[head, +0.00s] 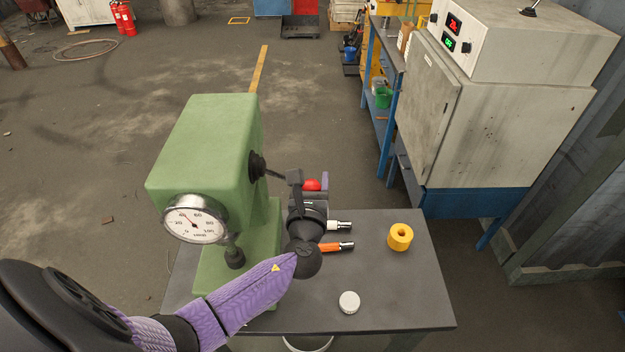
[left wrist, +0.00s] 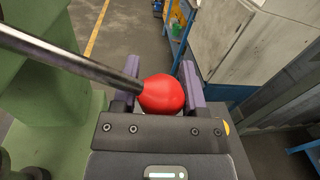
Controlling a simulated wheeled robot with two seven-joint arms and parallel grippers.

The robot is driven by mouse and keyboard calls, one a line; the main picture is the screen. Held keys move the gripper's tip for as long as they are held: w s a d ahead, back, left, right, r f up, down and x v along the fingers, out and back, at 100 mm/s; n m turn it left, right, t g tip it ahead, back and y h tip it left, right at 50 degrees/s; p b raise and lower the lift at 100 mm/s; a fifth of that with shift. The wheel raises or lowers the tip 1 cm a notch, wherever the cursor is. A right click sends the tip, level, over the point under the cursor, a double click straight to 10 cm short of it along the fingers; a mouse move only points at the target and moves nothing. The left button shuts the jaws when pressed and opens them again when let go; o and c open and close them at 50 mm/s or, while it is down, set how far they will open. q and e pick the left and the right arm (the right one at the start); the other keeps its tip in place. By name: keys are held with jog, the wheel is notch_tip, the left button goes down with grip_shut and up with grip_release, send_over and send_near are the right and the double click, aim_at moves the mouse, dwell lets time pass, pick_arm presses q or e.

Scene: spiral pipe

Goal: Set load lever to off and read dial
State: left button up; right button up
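A green press-like machine (head: 210,150) stands on the left of a dark table. Its round white dial (head: 195,219) faces me; the thin red needle points up and left, seemingly near the 40 mark, too small to read surely. A load lever runs from a black hub (head: 257,165) on the machine's right side to a red ball knob (head: 312,185). In the left wrist view the knob (left wrist: 162,93) lies between the purple fingers of my left gripper (left wrist: 162,85), with the metal rod crossing from the left. The fingers look apart, with slight gaps beside the knob. No off marking is legible. My right gripper is out of view.
On the table (head: 400,300) lie a yellow ring-shaped block (head: 400,237), a white round piece (head: 349,302), an orange-banded cylinder (head: 338,246) and a white-banded one (head: 340,225). A grey cabinet (head: 490,120) stands behind right. The table's right front is clear.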

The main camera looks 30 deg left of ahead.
pick_arm(q)
grip_shut()
jog(key=shift+r, duration=0.15)
notch_tip(320, 180, up, 10)
jog(key=n+y+p, duration=0.1)
jog(key=n, duration=0.9)
jog(key=shift+w+d+f, duration=0.25)
jog(key=shift+w+d, duration=0.05)
jog(key=shift+d, duration=0.1)
jog(key=shift+r+n, duration=0.15)
jog(key=shift+n, duration=0.15)
